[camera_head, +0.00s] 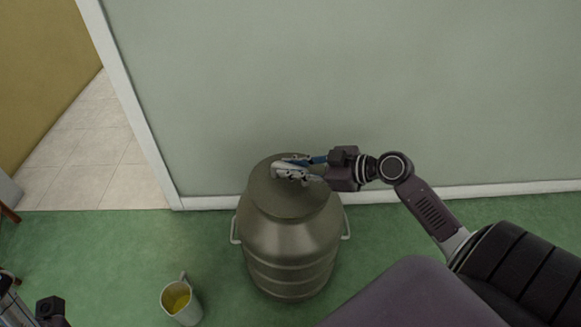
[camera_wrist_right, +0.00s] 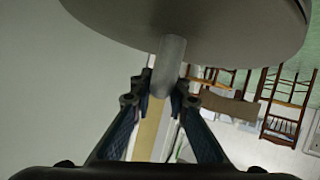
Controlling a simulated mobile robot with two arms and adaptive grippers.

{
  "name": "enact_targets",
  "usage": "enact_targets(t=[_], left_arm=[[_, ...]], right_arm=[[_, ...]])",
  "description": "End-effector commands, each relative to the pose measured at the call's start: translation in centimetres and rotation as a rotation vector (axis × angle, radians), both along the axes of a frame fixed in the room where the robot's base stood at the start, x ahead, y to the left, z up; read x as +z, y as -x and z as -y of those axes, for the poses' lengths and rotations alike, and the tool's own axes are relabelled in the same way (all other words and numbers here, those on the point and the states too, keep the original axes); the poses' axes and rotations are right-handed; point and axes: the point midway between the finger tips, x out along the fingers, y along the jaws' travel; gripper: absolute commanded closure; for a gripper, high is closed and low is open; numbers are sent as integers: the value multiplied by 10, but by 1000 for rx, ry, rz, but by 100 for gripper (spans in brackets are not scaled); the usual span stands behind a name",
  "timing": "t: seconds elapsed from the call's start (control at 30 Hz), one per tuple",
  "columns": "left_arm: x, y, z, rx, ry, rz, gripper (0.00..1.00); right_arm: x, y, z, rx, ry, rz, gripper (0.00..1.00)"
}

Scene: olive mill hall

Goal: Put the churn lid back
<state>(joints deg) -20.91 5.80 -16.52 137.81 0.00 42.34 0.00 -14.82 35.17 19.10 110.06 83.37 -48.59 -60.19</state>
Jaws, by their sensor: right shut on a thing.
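The metal churn (camera_head: 292,242) stands upright on the green floor by the wall, with a loop handle on each side. Its round grey lid (camera_head: 290,205) shows over the mouth; I cannot tell if it is fully seated or slightly above. My right gripper (camera_head: 288,169) reaches in from the right over the lid. In the right wrist view, its fingers (camera_wrist_right: 160,92) are shut on the upright knob (camera_wrist_right: 170,62) of the lid (camera_wrist_right: 215,30). A dark part at the lower left corner seems to be my left gripper (camera_head: 50,308); its fingers are not clear.
A light jug (camera_head: 194,309) with yellow liquid stands on the floor left of the churn. The pale green wall (camera_head: 340,80) is close behind. A doorway opens at left. Wooden chairs (camera_wrist_right: 285,95) show upside down in the right wrist view.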

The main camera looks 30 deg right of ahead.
Motion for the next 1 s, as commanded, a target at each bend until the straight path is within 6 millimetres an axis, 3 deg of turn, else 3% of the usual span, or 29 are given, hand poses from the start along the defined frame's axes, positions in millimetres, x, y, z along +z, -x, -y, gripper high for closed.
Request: enact_targets(t=[0.27,0.3,0.47,0.8,1.0], left_arm=[[1,5,-1,-2,8,23,72],[1,5,-1,-2,8,23,72],[1,5,-1,-2,8,23,72],[1,5,-1,-1,7,22,72],[1,5,-1,-1,7,22,72]], right_arm=[[0,-1,0,-1,-1,4,100],[0,-1,0,-1,-1,4,82],[0,0,0,0,0,2,65],[-2,3,2,0,1,-3,65],[8,25,15,0,3,-3,65]])
